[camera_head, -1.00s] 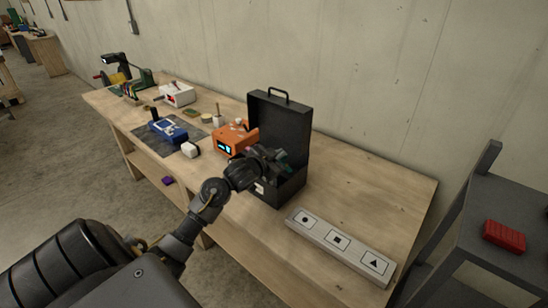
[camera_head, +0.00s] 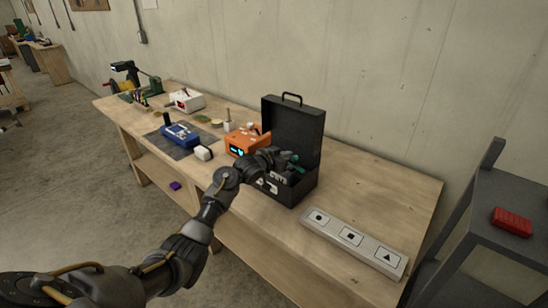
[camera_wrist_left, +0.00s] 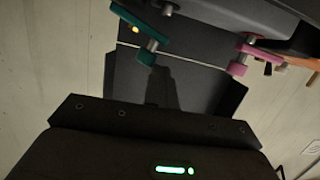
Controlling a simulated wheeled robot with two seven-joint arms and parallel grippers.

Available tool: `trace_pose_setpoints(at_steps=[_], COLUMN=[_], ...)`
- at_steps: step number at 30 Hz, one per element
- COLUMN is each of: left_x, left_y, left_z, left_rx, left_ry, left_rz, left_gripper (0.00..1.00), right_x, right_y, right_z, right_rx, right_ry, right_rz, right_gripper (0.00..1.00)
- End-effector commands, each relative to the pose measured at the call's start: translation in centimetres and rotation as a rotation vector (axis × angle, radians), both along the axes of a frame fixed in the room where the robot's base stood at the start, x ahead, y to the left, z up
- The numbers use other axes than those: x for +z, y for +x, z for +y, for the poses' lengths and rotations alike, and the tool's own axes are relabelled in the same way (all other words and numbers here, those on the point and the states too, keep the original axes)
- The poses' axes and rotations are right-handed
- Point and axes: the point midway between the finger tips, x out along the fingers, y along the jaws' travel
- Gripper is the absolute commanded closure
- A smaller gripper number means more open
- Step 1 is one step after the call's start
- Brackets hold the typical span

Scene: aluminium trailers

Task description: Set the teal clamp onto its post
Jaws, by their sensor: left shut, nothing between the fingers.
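The teal clamp (camera_wrist_left: 140,22) shows at the top of the left wrist view, with a short grey cylindrical part at its end. A bit of teal (camera_head: 298,168) also shows in the head view at the open black case (camera_head: 291,130). My left gripper (camera_head: 288,169) is over the case, shut and empty. Its dark body with a green light fills the bottom of the wrist view, with the teal clamp apart from it. I cannot tell which part is the clamp's post. My right gripper is not in view.
A pink clamp (camera_wrist_left: 240,62) is right of the teal one in the wrist view. On the workbench (camera_head: 385,185) stand an orange device (camera_head: 243,141), a blue device (camera_head: 180,134) and a grey strip with symbols (camera_head: 352,242). A red block (camera_head: 513,221) lies on a grey stand at right.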

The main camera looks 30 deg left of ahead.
Motion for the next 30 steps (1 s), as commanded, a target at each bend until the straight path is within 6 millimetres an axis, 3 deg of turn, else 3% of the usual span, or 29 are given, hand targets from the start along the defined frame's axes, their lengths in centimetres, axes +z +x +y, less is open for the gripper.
trace_pose_setpoints(at_steps=[1,5,16,30], left_x=[-0.3,-0.5,-1.0,-1.3], left_y=[0.3,0.6,0.3,0.1], left_z=[-0.9,-1.5,-1.4,-1.3], left_rx=[-0.015,-0.026,-0.026,-0.024], left_ry=[0.003,0.005,0.008,0.007], left_rz=[0.003,0.004,0.012,0.017], left_gripper=[1.0,1.0,1.0,1.0], right_x=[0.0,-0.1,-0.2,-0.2], right_y=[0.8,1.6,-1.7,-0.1], right_z=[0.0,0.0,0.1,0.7], right_rx=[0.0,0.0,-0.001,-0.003], right_ry=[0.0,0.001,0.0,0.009], right_rz=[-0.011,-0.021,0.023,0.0], right_gripper=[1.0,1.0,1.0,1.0])
